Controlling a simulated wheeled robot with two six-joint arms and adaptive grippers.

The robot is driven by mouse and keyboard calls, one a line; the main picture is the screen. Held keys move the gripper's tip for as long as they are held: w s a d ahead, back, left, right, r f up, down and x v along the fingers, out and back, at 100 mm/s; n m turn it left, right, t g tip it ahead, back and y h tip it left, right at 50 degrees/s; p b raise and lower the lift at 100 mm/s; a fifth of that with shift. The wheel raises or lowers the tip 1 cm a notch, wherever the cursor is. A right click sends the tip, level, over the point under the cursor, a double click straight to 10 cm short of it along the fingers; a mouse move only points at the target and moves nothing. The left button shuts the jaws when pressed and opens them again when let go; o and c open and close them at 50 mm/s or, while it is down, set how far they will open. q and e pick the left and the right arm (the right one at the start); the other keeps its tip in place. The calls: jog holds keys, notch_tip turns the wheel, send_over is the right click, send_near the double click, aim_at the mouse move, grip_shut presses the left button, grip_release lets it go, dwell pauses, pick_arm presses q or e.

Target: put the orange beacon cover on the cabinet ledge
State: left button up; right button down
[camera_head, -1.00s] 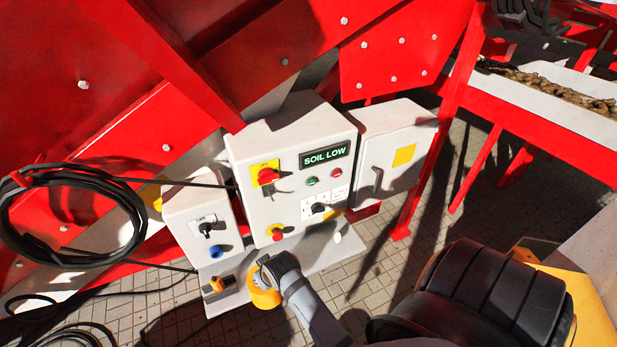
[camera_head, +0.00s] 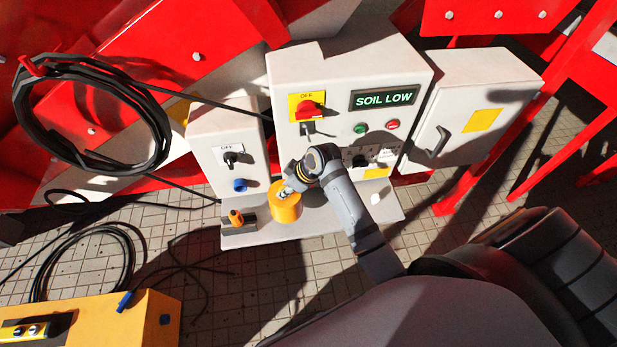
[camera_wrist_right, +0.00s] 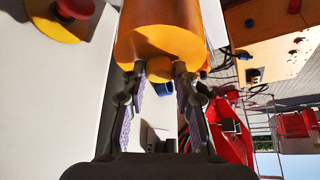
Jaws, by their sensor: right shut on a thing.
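The orange beacon cover (camera_head: 286,209) is a short yellow-orange cylinder in the head view, in front of the white control cabinet (camera_head: 345,75). My right gripper (camera_head: 288,190) is shut on it from above; the wrist view also shows the cover (camera_wrist_right: 160,35) with a knob between the two fingertips (camera_wrist_right: 160,72). The pale cabinet ledge (camera_head: 340,228) runs along the cabinet's foot. The cover overlaps the ledge in the head view; I cannot tell whether it touches it. My left gripper is not in view.
A small orange-handled part (camera_head: 236,217) is at the ledge's left end. A red emergency stop (camera_wrist_right: 75,8) on yellow is close by in the wrist view. A black cable coil (camera_head: 150,110) hangs at left. A yellow box (camera_head: 120,322) stands at lower left.

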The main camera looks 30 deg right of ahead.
jog(key=shift+w+f, duration=0.1)
jog(key=shift+f, duration=3.1)
jog(key=c, duration=1)
grip_release()
jog(key=shift+c, duration=0.2)
jog(key=v, duration=1.2)
jog(key=shift+a+r, duration=0.1)
